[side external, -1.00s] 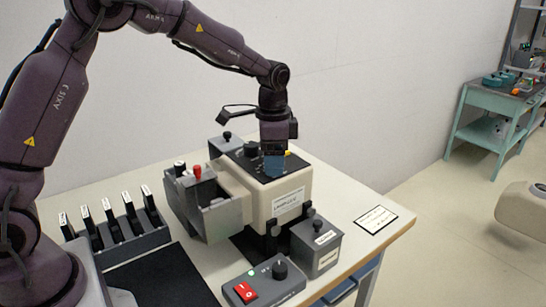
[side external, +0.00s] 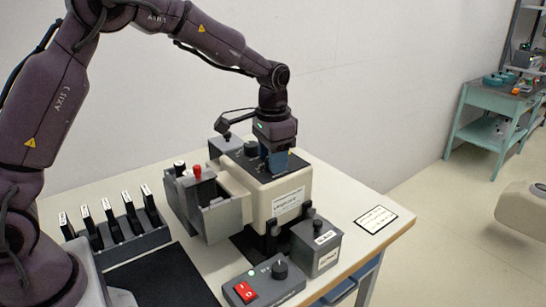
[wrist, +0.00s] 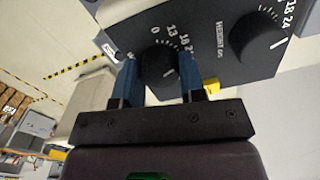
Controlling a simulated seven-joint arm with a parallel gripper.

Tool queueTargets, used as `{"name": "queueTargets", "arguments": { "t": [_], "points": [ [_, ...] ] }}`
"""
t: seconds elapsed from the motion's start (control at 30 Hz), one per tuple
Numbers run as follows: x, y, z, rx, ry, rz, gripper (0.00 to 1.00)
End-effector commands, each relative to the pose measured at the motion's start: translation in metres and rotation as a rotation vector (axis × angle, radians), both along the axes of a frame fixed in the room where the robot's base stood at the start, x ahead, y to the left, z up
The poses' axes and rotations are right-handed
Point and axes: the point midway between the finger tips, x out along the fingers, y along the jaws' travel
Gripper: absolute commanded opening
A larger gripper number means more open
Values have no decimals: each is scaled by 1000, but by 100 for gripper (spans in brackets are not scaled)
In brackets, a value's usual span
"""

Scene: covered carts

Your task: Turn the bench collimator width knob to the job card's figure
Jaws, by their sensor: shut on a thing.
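The collimator (side external: 285,200) is a cream box with a black top panel, standing on the bench. My gripper (side external: 275,165) points down onto that panel. In the wrist view, the blue fingers of my gripper (wrist: 160,75) are shut on a black knob (wrist: 160,58), one on each side. A scale with 0, 13 and 18 shows around this knob; its name is hidden. A second black knob (wrist: 258,38), marked HEIGHT cm, is free beside it, with a white pointer line. The job card (side external: 376,219) lies flat near the bench's right edge; its writing is too small to read.
A grey box with a red-topped part (side external: 197,172) is at the collimator's left. A control box with a red switch (side external: 245,291) and a grey box (side external: 317,247) stand in front. A rack of black handles (side external: 115,230) is at left. The bench is clear around the card.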

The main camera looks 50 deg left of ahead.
Motion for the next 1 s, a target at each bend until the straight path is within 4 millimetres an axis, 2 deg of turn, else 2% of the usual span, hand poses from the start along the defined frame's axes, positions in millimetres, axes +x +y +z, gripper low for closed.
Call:
{"name": "queueTargets", "arguments": {
  "t": [0.37,0.4,0.5,0.83,1.0],
  "points": [
    [0,0,1,2,-2,47,14],
    [0,0,1,2,-2,46,44],
    [0,0,1,1,-1,46,63],
    [0,0,4,1,-2,45,63],
    [1,0,28,1,-6,45,63]
  ]
}}
